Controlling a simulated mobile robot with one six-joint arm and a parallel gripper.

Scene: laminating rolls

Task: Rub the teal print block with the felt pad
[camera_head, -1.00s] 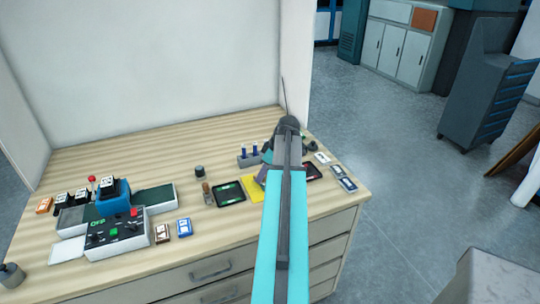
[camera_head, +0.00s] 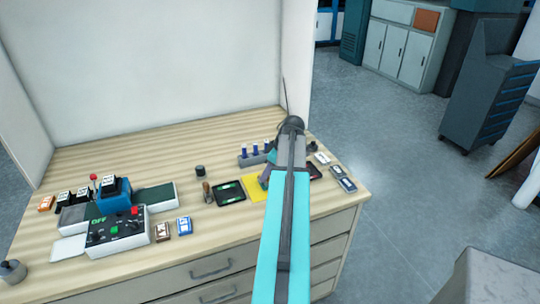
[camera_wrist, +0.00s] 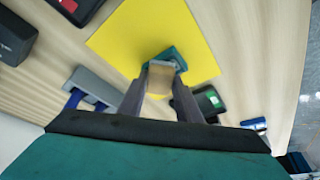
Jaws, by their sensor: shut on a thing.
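My gripper (camera_wrist: 160,76) is shut on a small tan block, which I take to be the felt pad (camera_wrist: 160,79), seen between the fingertips in the wrist view. A teal block (camera_wrist: 175,57), which looks like the teal print block, shows right beside the pad, over the yellow sheet (camera_wrist: 130,35). I cannot tell whether pad and block touch. In the head view my arm hides most of the gripper and the right part of the yellow sheet (camera_head: 254,192).
A rack with blue-topped pegs (camera_head: 246,161) stands behind the yellow sheet. A black tray with green (camera_head: 229,191) lies left of it. Several small cards (camera_head: 343,171) lie near the right edge. A control box (camera_head: 117,230) stands at the left. The back of the table is clear.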

